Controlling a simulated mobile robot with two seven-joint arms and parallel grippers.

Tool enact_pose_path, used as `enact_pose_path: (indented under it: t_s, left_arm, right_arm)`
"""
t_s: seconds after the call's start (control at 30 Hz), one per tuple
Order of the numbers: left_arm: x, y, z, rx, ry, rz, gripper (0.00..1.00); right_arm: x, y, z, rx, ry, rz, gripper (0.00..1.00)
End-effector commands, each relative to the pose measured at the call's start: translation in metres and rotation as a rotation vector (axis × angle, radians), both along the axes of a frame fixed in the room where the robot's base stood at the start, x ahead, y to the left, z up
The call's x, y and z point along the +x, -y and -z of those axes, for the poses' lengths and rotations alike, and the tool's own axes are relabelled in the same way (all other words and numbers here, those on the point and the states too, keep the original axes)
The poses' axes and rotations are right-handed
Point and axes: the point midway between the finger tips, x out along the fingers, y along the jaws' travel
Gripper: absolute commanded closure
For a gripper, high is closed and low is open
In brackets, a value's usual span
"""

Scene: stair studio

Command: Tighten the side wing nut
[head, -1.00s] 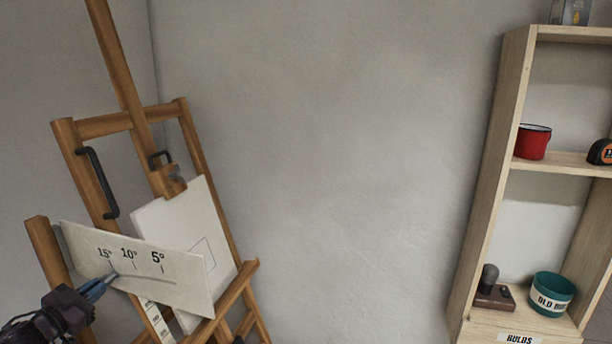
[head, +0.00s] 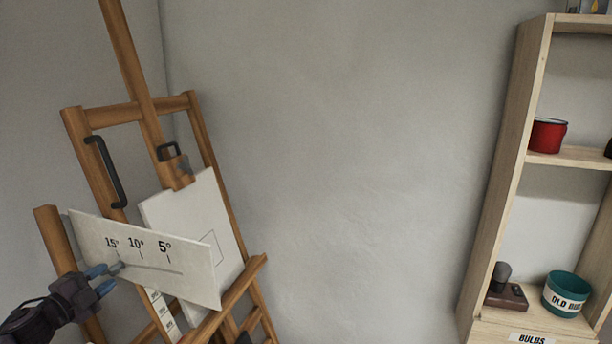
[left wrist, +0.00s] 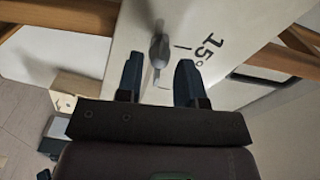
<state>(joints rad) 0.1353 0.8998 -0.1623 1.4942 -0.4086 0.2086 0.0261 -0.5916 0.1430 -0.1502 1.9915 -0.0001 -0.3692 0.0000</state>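The side wing nut (head: 116,268) is a small grey piece at the slot of the white angle plate (head: 190,262), by the 15° and 10° marks. In the left wrist view the wing nut (left wrist: 158,50) stands upright in the picture, ahead of the gap between my fingers. My left gripper (head: 104,279) is open, with its two blue fingers apart and empty, just short of the nut. The same gripper (left wrist: 158,72) shows a clear gap between its fingers in the left wrist view. My right gripper is not in view.
The wooden easel (head: 126,117) stands behind the plate, with a black handle (head: 106,172) and a white canvas (head: 190,215). A wooden shelf (head: 508,180) with a red pot (head: 547,136) and a teal pot (head: 566,293) stands at the right. The wall between is bare.

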Motion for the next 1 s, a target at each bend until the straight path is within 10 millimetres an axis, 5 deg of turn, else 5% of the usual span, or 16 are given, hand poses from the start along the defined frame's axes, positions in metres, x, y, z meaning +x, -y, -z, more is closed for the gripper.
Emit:
enact_pose_path:
  t_s: [0.27,1.0]
  left_arm:
    - [-0.002,-0.001,0.0,-0.003,-0.002,-0.001,0.66]
    - [-0.055,-0.016,0.0,-0.005,-0.003,0.0,0.66]
  right_arm:
    - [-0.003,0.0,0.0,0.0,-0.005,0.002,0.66]
    - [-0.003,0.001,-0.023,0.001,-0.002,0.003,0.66]
